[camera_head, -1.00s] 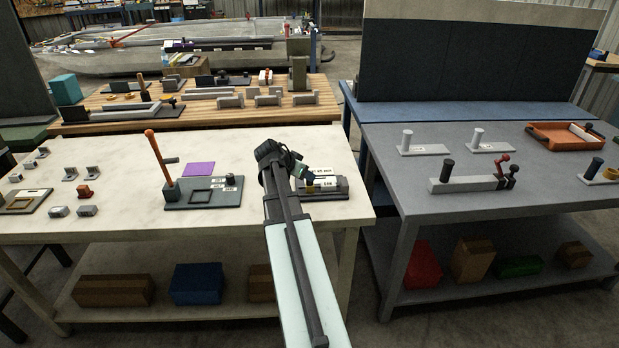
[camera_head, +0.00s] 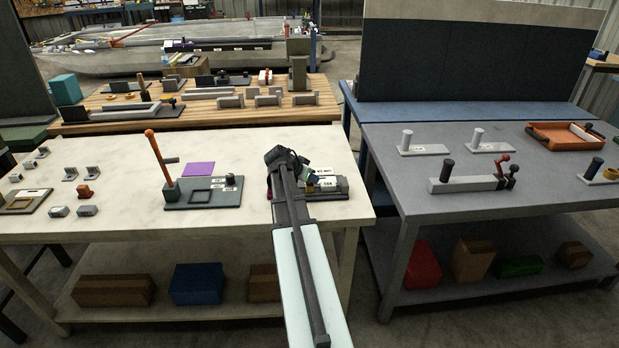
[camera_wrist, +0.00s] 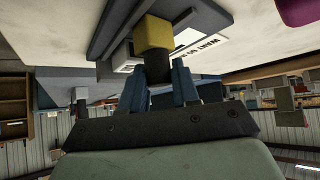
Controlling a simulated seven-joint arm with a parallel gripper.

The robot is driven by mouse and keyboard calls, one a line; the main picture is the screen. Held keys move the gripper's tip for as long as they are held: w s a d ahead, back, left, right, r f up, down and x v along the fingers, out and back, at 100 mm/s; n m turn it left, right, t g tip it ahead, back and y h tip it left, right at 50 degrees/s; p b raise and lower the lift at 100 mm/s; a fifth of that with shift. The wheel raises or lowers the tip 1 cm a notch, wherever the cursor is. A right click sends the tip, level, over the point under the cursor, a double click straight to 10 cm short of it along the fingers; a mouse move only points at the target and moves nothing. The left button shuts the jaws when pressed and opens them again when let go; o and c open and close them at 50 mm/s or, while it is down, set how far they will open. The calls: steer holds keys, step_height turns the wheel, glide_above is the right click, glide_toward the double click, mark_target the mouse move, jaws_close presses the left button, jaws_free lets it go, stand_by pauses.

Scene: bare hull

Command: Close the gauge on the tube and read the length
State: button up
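The gauge fixture (camera_head: 334,194) is a dark base with grey and yellowish parts and white labels, at the right front of the white table. My arm hides its left part. In the wrist view its base (camera_wrist: 112,25), a yellow block (camera_wrist: 155,34) and a label show upside down. My gripper (camera_wrist: 159,68) is at the fixture, its two blue fingers on either side of a dark post below the yellow block. I cannot tell whether the fingers press on the post. I cannot make out the tube or read the label fully.
To the left stand a dark plate with an orange-handled lever (camera_head: 155,155), a purple square (camera_head: 198,169) and several small brackets. The grey table (camera_head: 520,190) at right holds stands, a clamp and an orange tray (camera_head: 565,135).

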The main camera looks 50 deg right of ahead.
mark_target(327, 184)
steer(key=shift+c, duration=1.3)
steer(key=shift+s+d, duration=0.15)
steer(key=shift+s, duration=0.05)
steer(key=shift+o, duration=1.3)
steer(key=s+d, duration=0.3)
steer(key=d, duration=0.1)
steer(key=shift+s, duration=0.4)
steer(key=o, duration=0.5)
steer(key=shift+s, duration=0.2)
steer(key=shift+c, duration=0.2)
steer(key=shift+a, duration=0.1)
steer(key=v, duration=1.3)
steer(key=shift+w+a+r, duration=0.15)
steer(key=shift+a+r, duration=0.1)
steer(key=shift+r, duration=0.05)
